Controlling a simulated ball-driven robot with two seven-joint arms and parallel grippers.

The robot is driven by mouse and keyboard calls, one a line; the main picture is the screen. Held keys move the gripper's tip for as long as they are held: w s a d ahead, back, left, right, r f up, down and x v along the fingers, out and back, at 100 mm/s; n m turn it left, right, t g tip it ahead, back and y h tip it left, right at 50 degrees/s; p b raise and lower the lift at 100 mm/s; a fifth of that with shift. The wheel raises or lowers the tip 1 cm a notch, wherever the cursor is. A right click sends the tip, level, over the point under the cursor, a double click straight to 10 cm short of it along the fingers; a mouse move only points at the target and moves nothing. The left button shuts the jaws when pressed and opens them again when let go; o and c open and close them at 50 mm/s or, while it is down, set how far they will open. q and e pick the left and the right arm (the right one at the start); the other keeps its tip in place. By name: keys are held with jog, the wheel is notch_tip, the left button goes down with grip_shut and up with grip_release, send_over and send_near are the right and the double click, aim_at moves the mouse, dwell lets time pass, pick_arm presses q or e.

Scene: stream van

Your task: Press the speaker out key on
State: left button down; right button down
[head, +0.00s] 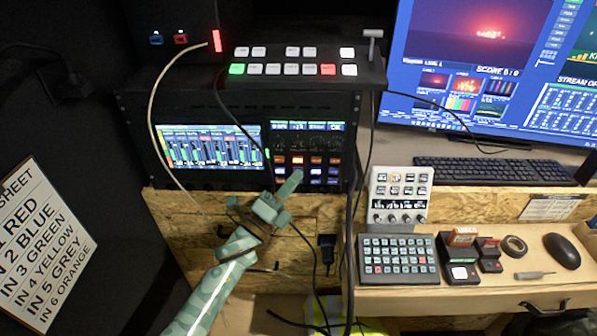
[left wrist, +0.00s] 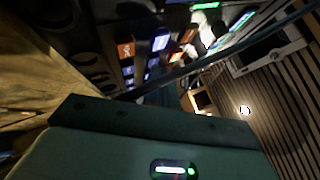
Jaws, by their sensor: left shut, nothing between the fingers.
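The rack panel (head: 335,125) has a block of lit keys (head: 300,160) in orange, white and blue, right of a screen with level meters (head: 210,145). Their labels are too small to read, so I cannot tell which is the speaker out key. My left gripper (head: 293,178) is shut and empty. Its tips are in front of the lower left part of the key block and hide some of it; I cannot tell whether they touch. The left wrist view shows orange and blue lit keys (left wrist: 160,43) beyond the green gripper body (left wrist: 150,140). My right gripper is not in view.
A switcher (head: 300,68) with a lever sits on top of the rack. A pale cable (head: 152,110) and dark cables (head: 352,200) hang before the rack. A white keypad unit (head: 400,195), a button pad (head: 398,260) and a mouse (head: 562,251) are at the right.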

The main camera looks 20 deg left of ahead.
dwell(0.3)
pick_arm(q)
jog(key=shift+s+d, duration=0.2)
jog(key=shift+s, duration=0.4)
jog(key=s+d+p, duration=0.1)
jog(key=s+p, duration=0.1)
jog(key=s, duration=0.3)
jog(key=shift+s+d, duration=0.35)
jog(key=shift+s, duration=0.05)
